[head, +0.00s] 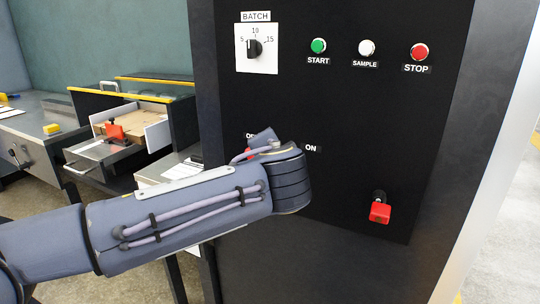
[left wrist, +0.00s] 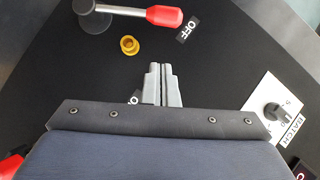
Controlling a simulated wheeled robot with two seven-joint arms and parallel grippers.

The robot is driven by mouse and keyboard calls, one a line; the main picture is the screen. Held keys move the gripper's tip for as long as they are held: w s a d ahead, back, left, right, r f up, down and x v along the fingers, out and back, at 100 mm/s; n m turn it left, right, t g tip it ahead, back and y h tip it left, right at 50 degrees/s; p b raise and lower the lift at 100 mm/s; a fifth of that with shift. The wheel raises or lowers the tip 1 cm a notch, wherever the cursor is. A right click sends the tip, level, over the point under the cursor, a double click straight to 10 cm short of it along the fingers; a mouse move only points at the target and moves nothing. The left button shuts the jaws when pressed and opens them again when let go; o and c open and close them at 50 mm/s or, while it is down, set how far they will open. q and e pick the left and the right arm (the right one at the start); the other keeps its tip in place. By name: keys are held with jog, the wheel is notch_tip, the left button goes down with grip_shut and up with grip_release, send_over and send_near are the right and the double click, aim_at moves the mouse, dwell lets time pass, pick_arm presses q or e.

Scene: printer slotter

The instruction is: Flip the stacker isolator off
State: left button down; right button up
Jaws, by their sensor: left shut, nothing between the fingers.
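The isolator lever has a red grip (left wrist: 165,15) on a grey arm from a round pivot (left wrist: 95,18) at the top of the left wrist view. The grip's end lies beside the OFF label (left wrist: 188,32). In the head view only a red sliver (head: 249,151) of it shows by the OFF label, and my left arm hides the rest. The ON label (head: 311,147) is clear there, but partly hidden in the left wrist view. My left gripper (left wrist: 161,66) is shut and empty, apart from the lever, over the black panel. My right gripper is not in view.
A yellow collar (left wrist: 130,46) sits on the panel between lever and fingers. The panel carries a BATCH knob (head: 254,48), green START (head: 319,45), white SAMPLE (head: 366,47) and red STOP (head: 418,51) buttons. A separate red handle (head: 380,212) sticks out lower right.

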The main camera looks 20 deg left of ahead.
pick_arm(q)
jog(key=v, duration=0.6)
jog(key=shift+s+d, duration=0.2)
jog(key=shift+s, duration=0.15)
jog(key=s+a+f+n+g+h, duration=0.1)
jog(key=s+a+f+g+h, duration=0.15)
jog(key=s+f, duration=0.45)
jog(key=s+a+f+n+g+h, duration=0.2)
jog(key=s+a+f+g, duration=0.15)
jog(key=f, duration=0.65)
jog(key=s+d+f+n+g+h, duration=0.1)
jog(key=s+d+f+n+h, duration=0.4)
jog(key=s+f, duration=0.4)
notch_tip(320, 180, up, 16)
jog(key=p, duration=1.6)
jog(key=shift+s+d+h+p, duration=0.15)
jog(key=shift+s+h+p, duration=0.2)
jog(key=shift+s+h, duration=0.1)
